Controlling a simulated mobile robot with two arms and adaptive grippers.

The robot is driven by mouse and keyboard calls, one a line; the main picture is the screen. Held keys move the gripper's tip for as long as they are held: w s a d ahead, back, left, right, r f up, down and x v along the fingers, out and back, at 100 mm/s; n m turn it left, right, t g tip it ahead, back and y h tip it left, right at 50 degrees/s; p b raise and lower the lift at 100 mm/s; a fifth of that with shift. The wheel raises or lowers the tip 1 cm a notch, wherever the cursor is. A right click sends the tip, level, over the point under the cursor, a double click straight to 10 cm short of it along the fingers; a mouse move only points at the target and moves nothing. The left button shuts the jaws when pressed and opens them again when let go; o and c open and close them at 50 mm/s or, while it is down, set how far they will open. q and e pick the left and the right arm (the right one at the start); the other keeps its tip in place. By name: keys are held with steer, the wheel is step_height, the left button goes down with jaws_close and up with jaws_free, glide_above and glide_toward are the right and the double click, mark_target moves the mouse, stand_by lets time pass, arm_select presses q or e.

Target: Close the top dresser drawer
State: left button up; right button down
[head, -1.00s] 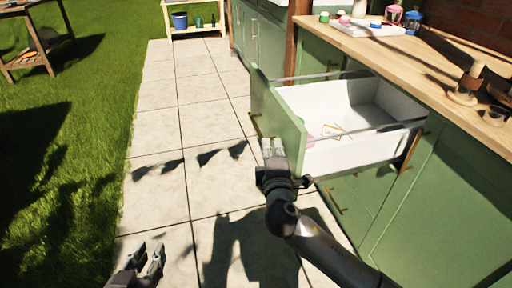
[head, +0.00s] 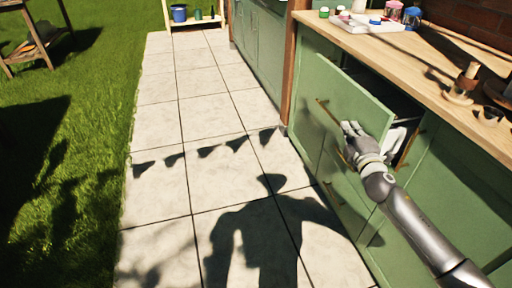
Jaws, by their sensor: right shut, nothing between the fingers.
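The top dresser drawer (head: 350,105) has a green front with a brass bar handle and is partly open. Its front stands out from the green dresser (head: 428,190), with a dark gap behind it and a bit of white drawer side at the right end. My right gripper (head: 350,128) is shut and empty, with its fingertips at the lower part of the drawer front, seemingly against it. The drawer's contents are hidden behind the front. My left gripper is out of view.
The wooden worktop (head: 420,65) above holds a white tray (head: 365,22), small jars and a wooden stand (head: 463,84). Lower drawers and doors are shut. The paved path (head: 215,150) to the left is clear, with grass (head: 60,150) beyond. A shelf with a blue bucket (head: 179,13) stands far back.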

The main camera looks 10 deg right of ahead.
steer(key=shift+w+d, duration=0.15)
steer(key=shift+d, duration=1.55)
steer(key=shift+a, duration=0.1)
